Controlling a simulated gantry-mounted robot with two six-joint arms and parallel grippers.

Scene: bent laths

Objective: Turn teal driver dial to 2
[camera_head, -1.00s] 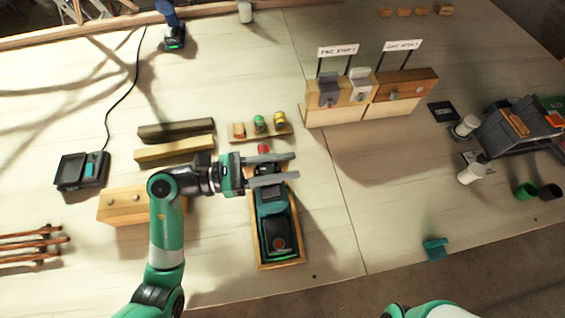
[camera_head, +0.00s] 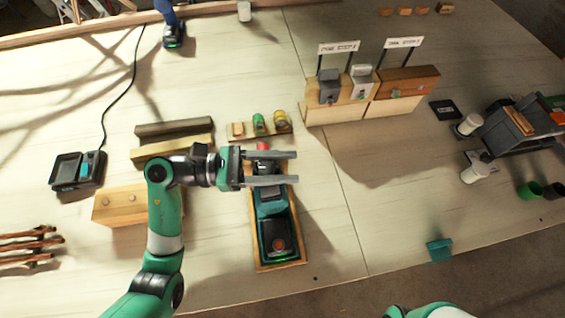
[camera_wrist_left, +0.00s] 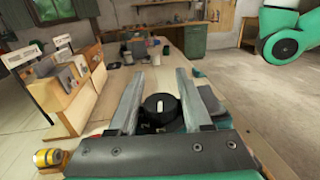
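The teal driver (camera_head: 272,212) lies in a wooden cradle (camera_head: 280,268) in the middle of the table in the head view. Its black dial (camera_wrist_left: 161,107) shows in the left wrist view, with a pale mark on top. My left gripper (camera_head: 296,167) is open above the driver's upper end. In the left wrist view its two fingers (camera_wrist_left: 158,98) stand on either side of the dial, with gaps visible. I cannot tell whether they touch it. My right gripper is not in view; only a piece of my right arm shows at the bottom edge.
A rack with bits (camera_head: 259,127) lies just behind the driver. Wooden blocks with signs (camera_head: 372,96) stand to the back right. A charger (camera_head: 77,171) and a wood block (camera_head: 120,206) lie to the left.

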